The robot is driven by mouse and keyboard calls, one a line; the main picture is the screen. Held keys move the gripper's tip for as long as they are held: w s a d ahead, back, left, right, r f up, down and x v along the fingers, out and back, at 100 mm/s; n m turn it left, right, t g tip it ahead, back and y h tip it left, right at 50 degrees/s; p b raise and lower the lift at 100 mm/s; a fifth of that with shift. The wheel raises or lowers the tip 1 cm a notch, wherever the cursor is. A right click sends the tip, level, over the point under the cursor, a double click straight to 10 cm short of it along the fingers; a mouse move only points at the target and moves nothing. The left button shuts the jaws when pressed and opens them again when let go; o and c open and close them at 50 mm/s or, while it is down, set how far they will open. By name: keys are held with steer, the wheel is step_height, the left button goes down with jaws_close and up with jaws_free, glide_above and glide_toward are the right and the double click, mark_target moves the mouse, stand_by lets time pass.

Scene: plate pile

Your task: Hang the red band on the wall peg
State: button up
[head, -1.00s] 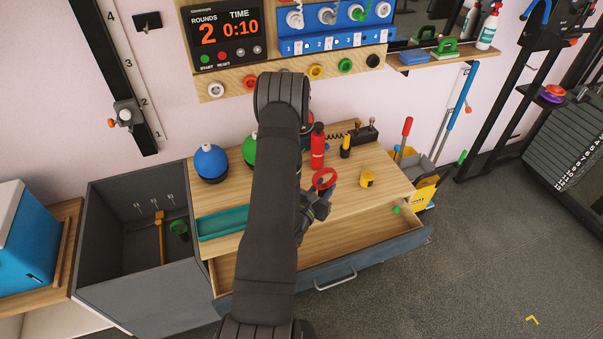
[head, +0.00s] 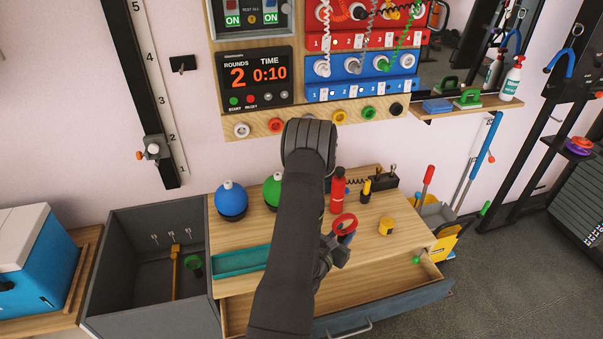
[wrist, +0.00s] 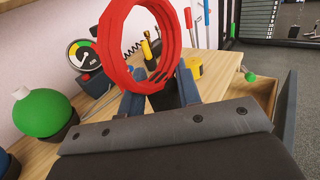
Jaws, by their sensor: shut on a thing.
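The red band (head: 345,224) is a coiled ring, held upright in my gripper (head: 338,246) above the wooden bench top. In the wrist view the band (wrist: 112,45) stands between the two fingers of my gripper (wrist: 160,95), which is shut on its lower part. A black plate with a short peg (head: 182,65) is on the pink wall at upper left, bare and well away from the band. My arm hides part of the bench top.
A blue ball (head: 231,199), a green ball (head: 273,189), a red bottle (head: 338,190) and a yellow tape measure (head: 386,226) stand on the bench top. A teal tray (head: 240,262) lies at left. An open drawer (head: 400,285) juts out in front. The wall left of the timer (head: 255,80) is mostly clear.

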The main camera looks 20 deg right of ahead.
steer(key=w+a+r+n+t+y, duration=0.2)
steer(key=w+a+r, duration=0.35)
steer(key=a, duration=0.35)
steer(key=w+a+r+n+t+y, duration=0.25)
steer(key=w+a+r, duration=0.3)
steer(key=a, duration=0.35)
steer(key=w+a+r+n+t+y, duration=0.1)
steer(key=w+a+r+y, duration=0.2)
steer(key=w+a+r, duration=0.35)
steer(key=w+a+r+m+g+h, duration=0.1)
steer(key=w+a+r+h, duration=0.1)
steer(key=w+a+r, duration=0.7)
steer(key=w+a+r+m+g+h, duration=0.2)
steer(key=w+a+r+h, duration=0.15)
steer(key=a+r, duration=0.5)
steer(key=w+d, duration=0.2)
steer(key=w, duration=0.8)
steer(key=shift+w+f+y, duration=0.25)
steer(key=shift+f+y, duration=0.05)
steer(key=shift+y, duration=0.1)
steer(key=shift+t, duration=0.25)
steer(key=o, duration=1.2)
steer(key=shift+f, duration=0.1)
